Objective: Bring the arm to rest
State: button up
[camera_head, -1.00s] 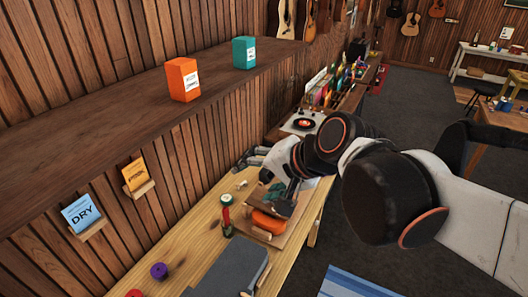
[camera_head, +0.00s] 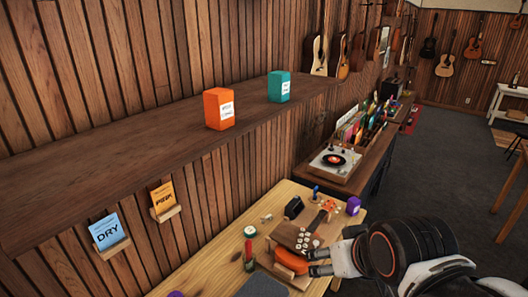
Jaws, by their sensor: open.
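My gripper (camera_head: 320,262) is at the lower right of the head view, at the right side of the wooden workbench (camera_head: 212,262). It points left, with its fingers apart and nothing seen between them. The fingertips are close to an orange rounded object (camera_head: 291,262) on the bench; I cannot tell whether they touch it. My arm runs off to the lower right.
A shelf above holds an orange box (camera_head: 219,110) and a teal box (camera_head: 279,87). A record player (camera_head: 335,163) stands beyond. Floor at right is open.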

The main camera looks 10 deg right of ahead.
notch_tip(320, 180, down, 29)
jog(key=b, duration=2.8)
jog(key=shift+f, duration=0.15)
